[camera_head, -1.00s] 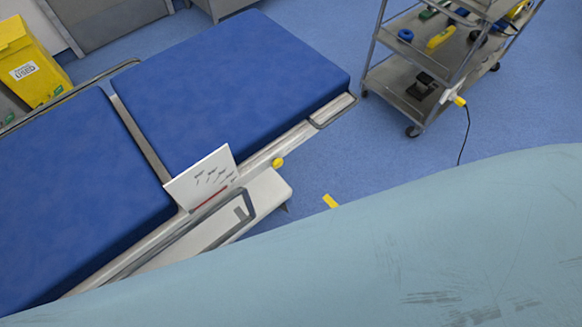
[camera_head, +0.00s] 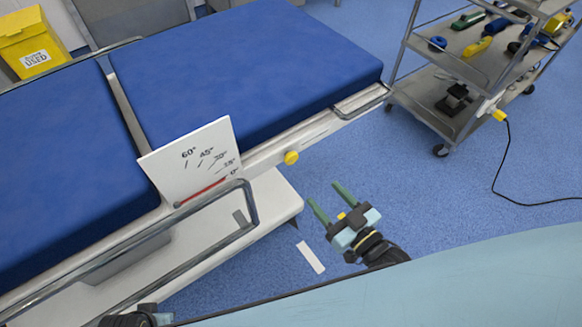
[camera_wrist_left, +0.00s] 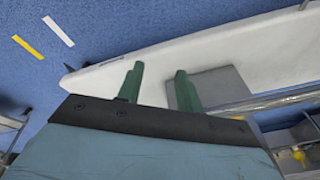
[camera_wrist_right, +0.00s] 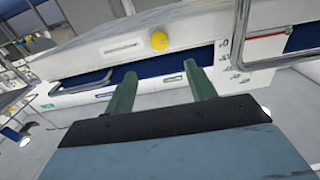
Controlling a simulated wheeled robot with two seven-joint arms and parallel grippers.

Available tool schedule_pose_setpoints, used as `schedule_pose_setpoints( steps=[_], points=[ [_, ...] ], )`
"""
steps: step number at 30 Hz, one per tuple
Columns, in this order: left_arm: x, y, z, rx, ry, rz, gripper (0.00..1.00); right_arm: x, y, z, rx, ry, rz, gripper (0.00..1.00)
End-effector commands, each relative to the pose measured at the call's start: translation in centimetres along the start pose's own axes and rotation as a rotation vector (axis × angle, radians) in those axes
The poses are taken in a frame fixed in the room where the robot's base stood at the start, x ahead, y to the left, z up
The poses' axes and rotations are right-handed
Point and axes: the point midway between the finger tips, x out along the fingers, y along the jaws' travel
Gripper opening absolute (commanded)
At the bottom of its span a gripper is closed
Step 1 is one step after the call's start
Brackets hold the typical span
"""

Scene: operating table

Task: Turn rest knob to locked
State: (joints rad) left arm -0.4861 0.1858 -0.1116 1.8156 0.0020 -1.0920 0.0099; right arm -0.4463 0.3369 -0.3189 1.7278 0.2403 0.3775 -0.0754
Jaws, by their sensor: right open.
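The yellow knob (camera_head: 291,158) sits on the table's side rail, right of a white angle card (camera_head: 193,160) whose red pointer lies near the 0° mark. The knob also shows in the right wrist view (camera_wrist_right: 159,41), ahead of the fingers. My right gripper (camera_head: 328,199) is open and empty, below and right of the knob, apart from it. It also shows in the right wrist view (camera_wrist_right: 161,88). My left gripper shows in the left wrist view (camera_wrist_left: 158,82), its fingers apart and empty, over the white table base. In the head view only part of my left wrist shows at the bottom left.
The blue operating table (camera_head: 240,65) fills the upper left, with a metal side rail (camera_head: 150,235) in front. A steel trolley (camera_head: 440,115) with tools and a cable stands at the upper right. A yellow bin (camera_head: 32,40) is at the far left. Floor between table and trolley is clear.

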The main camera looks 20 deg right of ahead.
Motion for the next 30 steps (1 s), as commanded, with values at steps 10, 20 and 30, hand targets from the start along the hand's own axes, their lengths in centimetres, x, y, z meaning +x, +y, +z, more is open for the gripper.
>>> schedule_pose_setpoints(
  steps=[10, 20, 30],
  points=[
    [-3.8, 1.6, -2.1, -0.008, 0.034, 0.025, 0.36, 7.4, 0.0, 0.2, 0.000, 0.001, 0.000, 0.55],
    [-6.7, 2.3, -3.0, -0.014, 0.050, 0.039, 0.36, 11.3, 0.0, 0.2, 0.000, -0.003, 0.000, 0.55],
    [-7.1, 2.3, -3.1, -0.014, 0.053, 0.041, 0.36, 11.7, 0.0, 0.1, 0.000, -0.004, 0.000, 0.55]
  ],
)
